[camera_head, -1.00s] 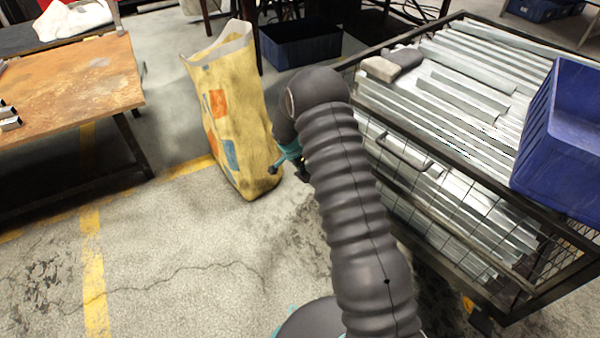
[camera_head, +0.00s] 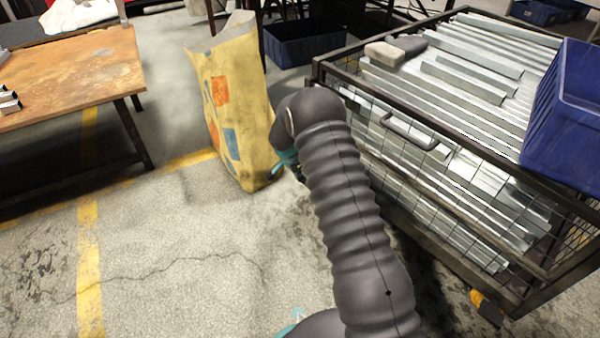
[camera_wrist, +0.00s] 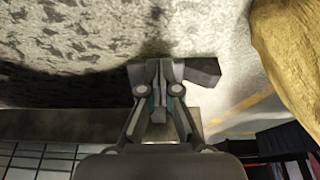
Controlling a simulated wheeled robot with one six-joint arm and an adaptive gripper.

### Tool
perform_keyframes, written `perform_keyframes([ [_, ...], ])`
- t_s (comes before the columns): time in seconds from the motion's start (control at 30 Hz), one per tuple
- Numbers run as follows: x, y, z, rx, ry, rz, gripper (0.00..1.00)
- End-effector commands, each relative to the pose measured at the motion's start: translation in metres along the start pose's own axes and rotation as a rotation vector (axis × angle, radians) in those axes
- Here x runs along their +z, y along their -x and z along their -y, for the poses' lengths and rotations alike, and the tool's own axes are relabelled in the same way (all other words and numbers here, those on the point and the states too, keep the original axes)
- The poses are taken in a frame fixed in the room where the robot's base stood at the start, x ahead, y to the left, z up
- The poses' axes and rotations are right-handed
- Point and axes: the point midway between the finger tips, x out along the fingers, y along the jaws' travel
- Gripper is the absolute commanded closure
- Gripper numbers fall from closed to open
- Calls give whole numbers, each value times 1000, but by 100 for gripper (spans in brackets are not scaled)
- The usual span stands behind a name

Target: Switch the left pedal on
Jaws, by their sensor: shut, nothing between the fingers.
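My gripper (camera_wrist: 158,108) is shut and empty in the wrist view, its fingers close together over the floor. A dark grey block (camera_wrist: 204,71), which may be the pedal, shows just beyond the fingertips and sticks out to their right. The fingers hide part of it, and I cannot tell whether they touch it. In the head view my arm hides the gripper and any pedal at the near left corner of the mesh cart (camera_head: 385,208). An orange-yellow part (camera_head: 477,298) shows low at the cart's near right corner.
A yellow bag (camera_head: 235,105) stands left of my arm; it also shows in the wrist view (camera_wrist: 290,45). A rusty-topped table (camera_head: 75,75) is at left. Metal profiles (camera_head: 480,75) and a blue crate (camera_head: 560,140) load the cart. The floor at front left is clear.

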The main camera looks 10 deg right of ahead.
Motion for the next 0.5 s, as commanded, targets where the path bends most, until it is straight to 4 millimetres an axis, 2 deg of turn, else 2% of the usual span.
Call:
perform_keyframes([
  [0.5,1,-13,-2,1,-4,1,100],
])
